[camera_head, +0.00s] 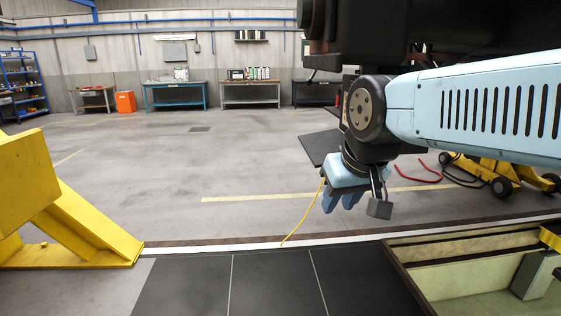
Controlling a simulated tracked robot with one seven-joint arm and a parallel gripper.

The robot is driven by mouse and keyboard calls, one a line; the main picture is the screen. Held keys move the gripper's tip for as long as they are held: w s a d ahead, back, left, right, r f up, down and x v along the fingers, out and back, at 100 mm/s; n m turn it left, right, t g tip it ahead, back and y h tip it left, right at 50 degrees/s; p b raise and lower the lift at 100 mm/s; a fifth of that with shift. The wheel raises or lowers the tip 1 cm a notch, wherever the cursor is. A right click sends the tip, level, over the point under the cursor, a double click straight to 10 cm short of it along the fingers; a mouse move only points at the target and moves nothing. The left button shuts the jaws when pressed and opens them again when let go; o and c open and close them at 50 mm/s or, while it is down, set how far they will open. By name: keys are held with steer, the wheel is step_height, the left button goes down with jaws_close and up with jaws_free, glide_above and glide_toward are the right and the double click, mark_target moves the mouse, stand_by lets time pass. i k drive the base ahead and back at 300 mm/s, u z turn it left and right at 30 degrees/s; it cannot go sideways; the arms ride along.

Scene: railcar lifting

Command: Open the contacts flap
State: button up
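No part can be clearly made out as the contacts flap. The dark underside of a raised body (390,25) fills the top right, and my arm hides part of the area below it.
A yellow steel support (75,225) stands at the left. Dark floor plates (270,284) lie in front, with a sunken pit (470,275) at the lower right. A yellow wheeled frame (500,172) stands behind my arm. The grey floor (190,165) is mostly clear, with workbenches (177,94) at the far wall.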

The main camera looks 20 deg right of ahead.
mark_target(317, 145)
steer(key=u, duration=1.55)
steer(key=i, duration=0.1)
steer(key=z, duration=2.85)
steer(key=k, duration=1.05)
steer(key=u, duration=1.5)
steer(key=i, duration=1)
steer(key=z, duration=0.05)
